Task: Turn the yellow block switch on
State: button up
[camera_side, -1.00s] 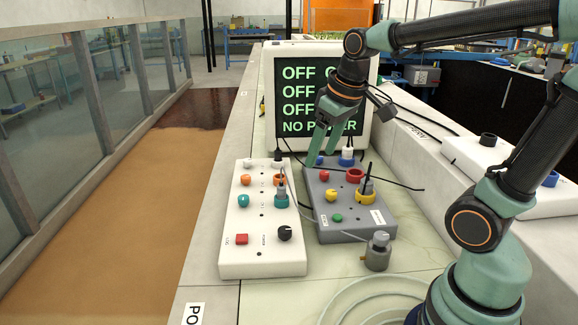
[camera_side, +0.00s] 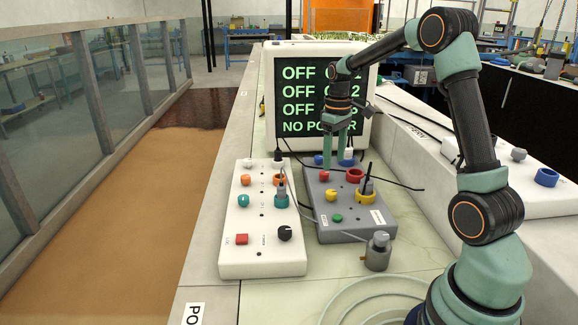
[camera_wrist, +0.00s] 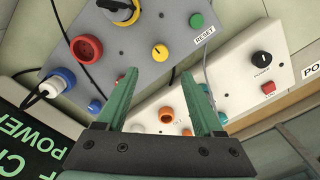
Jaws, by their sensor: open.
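The yellow block switch (camera_side: 331,195) is a small rounded knob on the grey box (camera_side: 349,228). In the wrist view the yellow switch (camera_wrist: 160,52) shows a dark pointer mark on its face, just beyond my fingertips. My gripper (camera_side: 335,166) is open and empty, pointing down over the far end of the grey box, behind the yellow switch. In the wrist view my gripper (camera_wrist: 159,74) has its fingers apart, with the switch roughly in line with the gap. I see no contact. The screen (camera_side: 318,98) reads OFF on three lines and NO POWER below.
The yellow socket (camera_side: 366,198) holds a plug with a cable. Nearby are a red knob (camera_side: 324,176), a red socket (camera_side: 355,175) and a green reset button (camera_side: 337,218). A white box (camera_side: 262,255) with knobs stands left. A grey cylinder (camera_side: 378,250) stands in front.

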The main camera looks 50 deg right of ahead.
aim_at(331, 192)
notch_tip(331, 192, down, 10)
jog(key=shift+f, duration=0.1)
dwell(0.4)
grip_shut()
